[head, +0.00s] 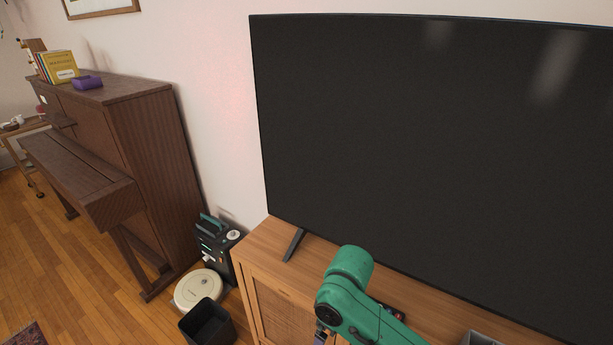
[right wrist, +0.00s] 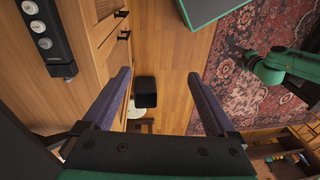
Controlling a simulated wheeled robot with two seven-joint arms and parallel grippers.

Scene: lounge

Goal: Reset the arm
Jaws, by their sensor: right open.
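My right gripper (right wrist: 158,75) is open, with its two dark purple fingers spread wide and nothing between them. It points down beside the front of the wooden TV cabinet (right wrist: 95,60), above the wooden floor. In the head view my green right arm reaches over the cabinet top (head: 262,238) from the bottom edge, in front of the TV; its gripper is mostly hidden or out of frame there. A green arm part of mine also shows at the right of the right wrist view. My left gripper is in neither view.
A large black TV (head: 430,150) stands on the cabinet. A black bin (head: 207,322), a white robot vacuum (head: 198,288) and a black device (head: 213,245) stand left of it. A black strip with white knobs (right wrist: 45,42) lies on the cabinet. A brown piano (head: 150,150) stands left.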

